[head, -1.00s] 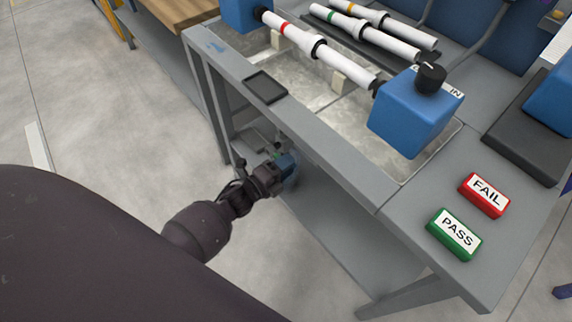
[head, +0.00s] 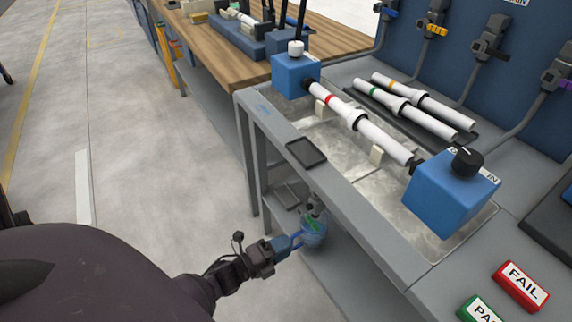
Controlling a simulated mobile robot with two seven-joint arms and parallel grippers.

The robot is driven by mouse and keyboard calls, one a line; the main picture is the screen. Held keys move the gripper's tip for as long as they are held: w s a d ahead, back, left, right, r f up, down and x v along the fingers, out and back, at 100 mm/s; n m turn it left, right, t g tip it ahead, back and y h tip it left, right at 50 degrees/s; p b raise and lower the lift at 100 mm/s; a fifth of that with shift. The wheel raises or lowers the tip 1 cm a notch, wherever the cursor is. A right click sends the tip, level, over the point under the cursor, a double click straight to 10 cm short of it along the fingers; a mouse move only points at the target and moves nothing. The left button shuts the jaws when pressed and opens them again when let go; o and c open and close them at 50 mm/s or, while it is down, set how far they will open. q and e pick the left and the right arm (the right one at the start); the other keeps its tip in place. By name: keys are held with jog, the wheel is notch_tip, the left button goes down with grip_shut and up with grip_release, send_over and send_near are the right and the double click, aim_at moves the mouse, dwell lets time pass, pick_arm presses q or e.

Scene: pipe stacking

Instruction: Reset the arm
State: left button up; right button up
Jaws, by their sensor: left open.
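My left gripper (head: 293,241) is low in the head view, in front of the workbench (head: 345,205) and below its top. Its blue fingers are apart and point toward the bench's open side. A blue and green round item (head: 315,233) shows at the fingertips; I cannot tell whether they touch it. My left arm comes in from the lower left. My right gripper is not in view.
On the bench, a red-banded white pipe (head: 360,122) spans two blue blocks (head: 296,75) (head: 450,195). Two more pipes (head: 425,103) lie behind it. A red FAIL button (head: 520,286) and a green PASS button (head: 478,310) are at lower right.

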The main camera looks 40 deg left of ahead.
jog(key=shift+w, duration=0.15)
pick_arm(q)
jog(key=s+r+n+g+y+p, duration=0.6)
jog(key=s+r+n+p, duration=0.5)
jog(key=s+r+n, duration=0.4)
jog(key=s+n, duration=0.5)
jog(key=n, duration=0.1)
jog(key=shift+s+d+r, duration=0.2)
jog(key=shift+s, duration=0.15)
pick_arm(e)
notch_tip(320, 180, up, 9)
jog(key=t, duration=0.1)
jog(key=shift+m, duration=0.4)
pick_arm(q)
jog(key=shift+s+a, duration=0.1)
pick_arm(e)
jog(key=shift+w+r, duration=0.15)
